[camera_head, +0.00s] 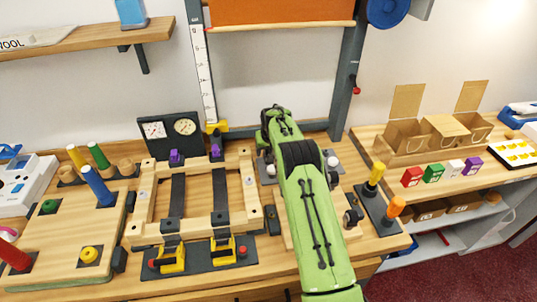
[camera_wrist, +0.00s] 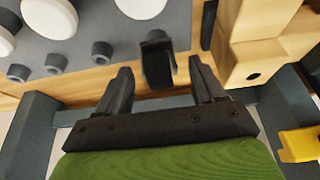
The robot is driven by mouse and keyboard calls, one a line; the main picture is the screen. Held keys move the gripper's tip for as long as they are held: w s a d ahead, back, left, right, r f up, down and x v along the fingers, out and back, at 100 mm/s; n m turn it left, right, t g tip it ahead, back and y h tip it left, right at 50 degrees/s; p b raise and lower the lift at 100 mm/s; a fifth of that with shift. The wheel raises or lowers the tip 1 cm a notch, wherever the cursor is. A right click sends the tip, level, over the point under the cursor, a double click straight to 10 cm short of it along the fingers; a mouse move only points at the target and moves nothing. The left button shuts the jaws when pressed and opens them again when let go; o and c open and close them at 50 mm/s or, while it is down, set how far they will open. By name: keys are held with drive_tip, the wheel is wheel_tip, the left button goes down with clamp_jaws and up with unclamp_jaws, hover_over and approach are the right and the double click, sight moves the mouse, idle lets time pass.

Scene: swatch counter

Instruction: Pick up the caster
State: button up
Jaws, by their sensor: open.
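In the wrist view, a small dark object (camera_wrist: 158,62), which looks like the caster, stands upright between and just beyond my fingertips. My gripper (camera_wrist: 155,82) is open, one finger on each side of it, with gaps showing; nothing is held. In the head view my gripper (camera_head: 275,112) is at the back of the bench, at the far end of my green arm. My arm hides the area beneath it there, and I cannot make out this object. Another small black wheel-like part (camera_head: 352,216) lies right of my arm; I cannot tell its kind.
A grey board with white knobs (camera_wrist: 85,40) is close to my left finger in the wrist view. A wooden frame (camera_head: 247,180) with straps stands left of my arm. A grey upright (camera_head: 349,75) rises behind. Colored pegs (camera_head: 375,173) stand at right.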

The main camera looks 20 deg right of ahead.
drive_tip(key=x, duration=0.2)
drive_tip(key=shift+w+f, duration=0.15)
drive_tip(key=shift+f, duration=0.15)
drive_tip(key=shift+r, duration=0.1)
drive_tip(key=shift+c, duration=0.6)
drive_tip(key=c, duration=0.9)
wheel_tip(320, 180, up, 10)
drive_tip(key=shift+r+p, duration=0.1)
drive_tip(key=shift+p, duration=0.6)
